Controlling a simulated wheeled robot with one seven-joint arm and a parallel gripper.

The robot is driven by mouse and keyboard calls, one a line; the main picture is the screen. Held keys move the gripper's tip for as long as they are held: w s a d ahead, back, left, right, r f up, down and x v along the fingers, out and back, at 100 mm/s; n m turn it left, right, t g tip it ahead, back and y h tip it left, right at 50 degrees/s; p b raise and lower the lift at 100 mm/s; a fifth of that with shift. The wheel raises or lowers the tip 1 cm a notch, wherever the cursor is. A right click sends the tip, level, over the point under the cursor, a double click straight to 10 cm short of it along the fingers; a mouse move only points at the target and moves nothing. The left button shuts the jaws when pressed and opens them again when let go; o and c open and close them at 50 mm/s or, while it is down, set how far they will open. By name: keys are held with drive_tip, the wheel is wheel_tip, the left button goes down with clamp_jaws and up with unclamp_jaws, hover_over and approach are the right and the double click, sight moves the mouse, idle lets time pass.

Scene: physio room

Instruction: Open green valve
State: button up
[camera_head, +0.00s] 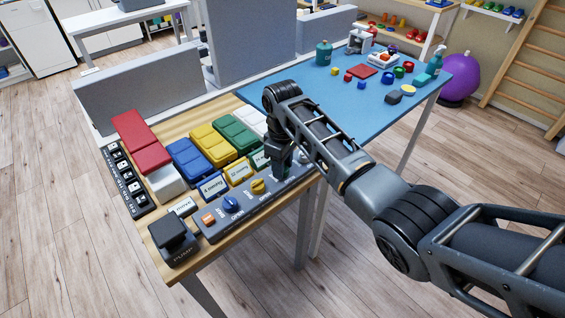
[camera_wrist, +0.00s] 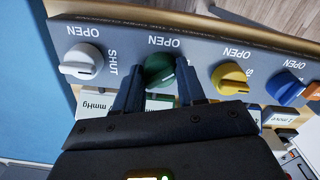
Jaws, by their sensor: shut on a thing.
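The green valve (camera_wrist: 159,70) is a round knob on a grey panel (camera_wrist: 200,48), with the word OPEN printed beside it. In the wrist view my gripper (camera_wrist: 160,82) has one finger on each side of the knob and is shut on it. The knob's pointer is partly hidden between the fingers, so its exact angle is hard to tell. In the head view my gripper (camera_head: 279,170) points down at the panel's right part, and the arm and hand hide the green knob there.
A white valve (camera_wrist: 82,62) and a yellow valve (camera_wrist: 230,78) flank the green one closely, with a blue valve (camera_wrist: 285,88) further along. Coloured cushion blocks (camera_head: 187,158) and a black pump (camera_head: 173,243) stand on the wooden table. A blue table (camera_head: 330,100) adjoins it.

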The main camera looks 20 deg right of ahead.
drive_tip(key=n, duration=0.4)
drive_tip(key=shift+n, duration=0.3)
drive_tip(key=shift+r+n, duration=0.1)
drive_tip(key=shift+n, duration=2.4)
drive_tip(key=o, duration=1.1)
drive_tip(key=shift+c, duration=0.2)
drive_tip(key=shift+r+b, duration=0.5)
drive_tip(key=shift+r, duration=3.35)
